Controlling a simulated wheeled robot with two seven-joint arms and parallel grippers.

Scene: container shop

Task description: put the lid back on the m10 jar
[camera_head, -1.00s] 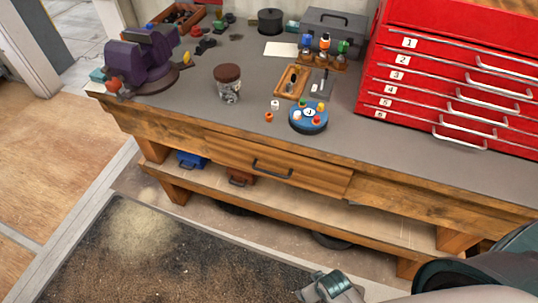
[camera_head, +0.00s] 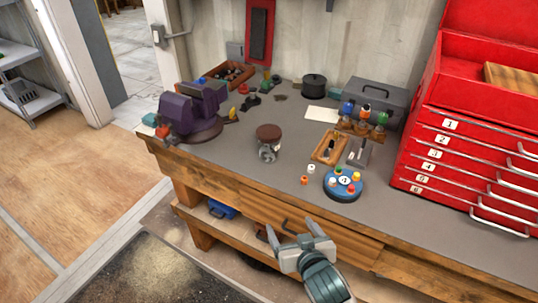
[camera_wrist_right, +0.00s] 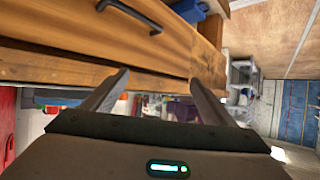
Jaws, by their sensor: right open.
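A clear jar (camera_head: 268,152) with small metal parts inside stands upright on the grey bench top. A brown round lid (camera_head: 269,132) sits on top of it; I cannot tell whether it is seated or screwed down. I cannot read a label on the jar. My right gripper (camera_head: 303,236) is open and empty, in front of the bench's wooden drawer front and below the bench top. Its two fingers also show in the right wrist view (camera_wrist_right: 160,90), pointing at the wooden front. My left gripper is not in view.
A purple vise (camera_head: 195,112) stands left of the jar. A wooden tray (camera_head: 329,146), a blue round holder with coloured pegs (camera_head: 343,191) and small loose pieces lie to the right. A red drawer cabinet (camera_head: 470,160) stands at the far right. The bench's front edge lies between gripper and jar.

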